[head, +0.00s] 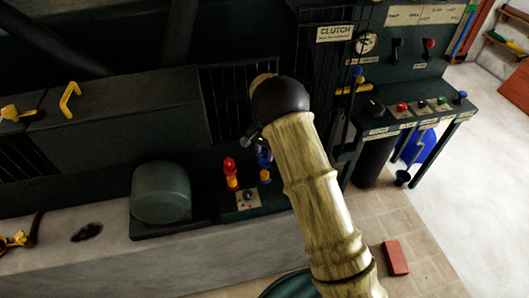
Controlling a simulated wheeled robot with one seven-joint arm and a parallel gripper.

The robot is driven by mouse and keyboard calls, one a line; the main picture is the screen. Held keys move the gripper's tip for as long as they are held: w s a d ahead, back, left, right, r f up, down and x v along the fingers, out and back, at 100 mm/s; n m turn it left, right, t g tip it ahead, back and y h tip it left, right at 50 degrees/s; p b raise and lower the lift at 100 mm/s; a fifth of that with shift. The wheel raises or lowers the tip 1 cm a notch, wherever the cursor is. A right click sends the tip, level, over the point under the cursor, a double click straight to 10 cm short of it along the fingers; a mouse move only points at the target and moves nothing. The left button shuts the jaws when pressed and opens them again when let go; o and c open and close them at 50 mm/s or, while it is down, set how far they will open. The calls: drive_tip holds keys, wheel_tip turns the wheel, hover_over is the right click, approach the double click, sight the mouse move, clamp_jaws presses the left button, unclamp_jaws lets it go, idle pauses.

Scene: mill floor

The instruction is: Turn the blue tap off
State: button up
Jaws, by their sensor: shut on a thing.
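The blue tap (265,161) stands on a dark box with a small dial, just left of my pale arm. Its top is blue and its lower part is orange-yellow. My gripper (263,149) reaches down behind the dark wrist and is shut on the top of the blue tap. The wrist and arm hide most of the fingers, so the tap handle's angle cannot be made out. A red tap (231,171) with a yellow lower part stands close by on the left, apart from the gripper.
A green rounded housing (161,191) sits left of the taps on a pale ledge. A dark control bench (408,119) with coloured buttons stands at the right. A CLUTCH sign (336,33) hangs behind. A red brick (396,257) lies on the floor, which is open at far right.

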sight(264, 155)
drive_tip(key=o, duration=1)
wheel_tip(264, 155, up, 18)
drive_tip(key=b, duration=0.2)
drive_tip(key=shift+f, duration=0.25)
drive_tip(key=s+d+f+n+t, duration=0.1)
drive_tip(key=s+d+n, duration=0.1)
drive_tip(key=s+d, duration=0.9)
drive_tip(key=s+d+f+n, duration=0.1)
drive_tip(key=s+d+n, duration=0.1)
drive_tip(key=s, duration=0.5)
drive_tip(key=s+d+f+n+t, duration=0.1)
drive_tip(key=s+d, duration=0.3)
drive_tip(key=s, duration=0.4)
drive_tip(key=shift+s+d+f+n+t, duration=0.3)
drive_tip(key=shift+f+n, duration=0.2)
drive_tip(key=shift+f, duration=0.15)
